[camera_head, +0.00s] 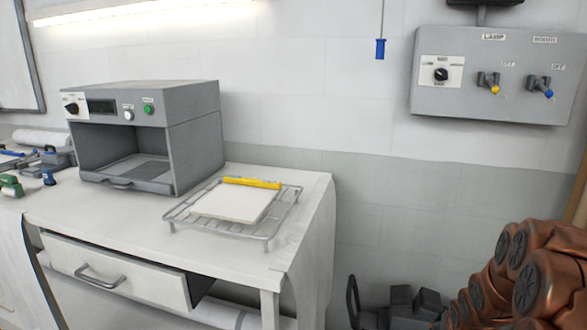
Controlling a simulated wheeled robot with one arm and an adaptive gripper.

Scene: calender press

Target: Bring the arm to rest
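My copper-coloured arm (525,285) is folded at the lower right of the head view, cut off by the right and bottom edges. Dark grey and black parts beside it, at the bottom edge, look like my gripper (385,308). They are partly cut off, and I cannot make out whether the fingers are open or shut. I see nothing held there. These parts are to the right of the white table (130,208) and apart from it.
A grey press oven (195,140) stands on the table. A wire rack (270,233) beside it holds a white slab (235,204) and a yellow stick (252,183). The drawer (120,275) is partly open. A control panel (465,105) and hanging blue pull (380,49) are at the wall.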

